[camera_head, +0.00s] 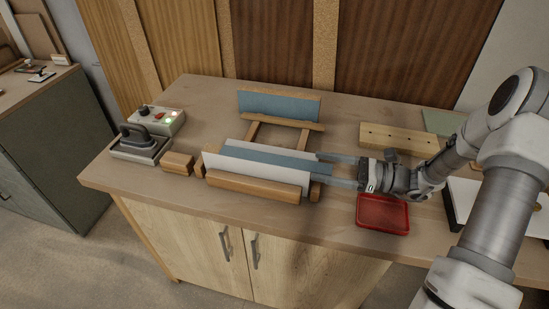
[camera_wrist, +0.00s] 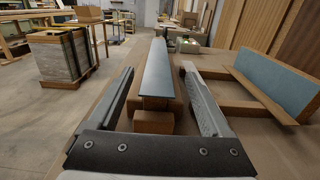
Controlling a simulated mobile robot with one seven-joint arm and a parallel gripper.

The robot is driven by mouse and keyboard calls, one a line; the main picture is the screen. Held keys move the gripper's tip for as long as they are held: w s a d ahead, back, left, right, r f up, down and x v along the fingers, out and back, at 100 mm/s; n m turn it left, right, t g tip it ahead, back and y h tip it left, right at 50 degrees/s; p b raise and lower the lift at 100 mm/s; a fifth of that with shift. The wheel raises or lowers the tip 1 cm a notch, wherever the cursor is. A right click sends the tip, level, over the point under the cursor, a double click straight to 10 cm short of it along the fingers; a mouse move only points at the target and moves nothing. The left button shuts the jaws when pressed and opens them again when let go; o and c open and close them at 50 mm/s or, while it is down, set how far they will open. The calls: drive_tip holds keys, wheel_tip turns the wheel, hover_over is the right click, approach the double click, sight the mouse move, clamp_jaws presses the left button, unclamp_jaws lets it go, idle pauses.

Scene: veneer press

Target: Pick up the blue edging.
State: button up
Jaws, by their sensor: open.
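A long blue strip (camera_head: 278,158), which looks like the blue edging, lies along the front wooden rack beside a white sheet (camera_head: 255,172). It also shows end-on in the wrist view (camera_wrist: 158,70), on wooden supports. A second, similar blue piece (camera_head: 280,105) leans upright at the back of the rack, and it is at the right in the wrist view (camera_wrist: 280,82). My gripper (camera_head: 324,168) is open and empty at the right end of the front strip. In the wrist view its fingers (camera_wrist: 157,68) lie on either side of that end; I cannot tell whether they touch it.
A red tray (camera_head: 382,213) lies below my gripper. A drilled wooden block (camera_head: 398,140) lies behind it. An iron (camera_head: 140,142) and a control box (camera_head: 160,121) stand at the bench's left. A small wood block (camera_head: 177,163) is beside the rack.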

sight(302, 164)
drive_tip(key=shift+w+a+f, duration=0.1)
drive_tip(key=shift+w+a, duration=0.1)
drive_tip(key=shift+a, duration=1.25)
drive_tip(key=shift+w+a+f, duration=0.1)
drive_tip(key=shift+w+a, duration=0.1)
drive_tip(key=shift+a, duration=1.25)
clamp_jaws()
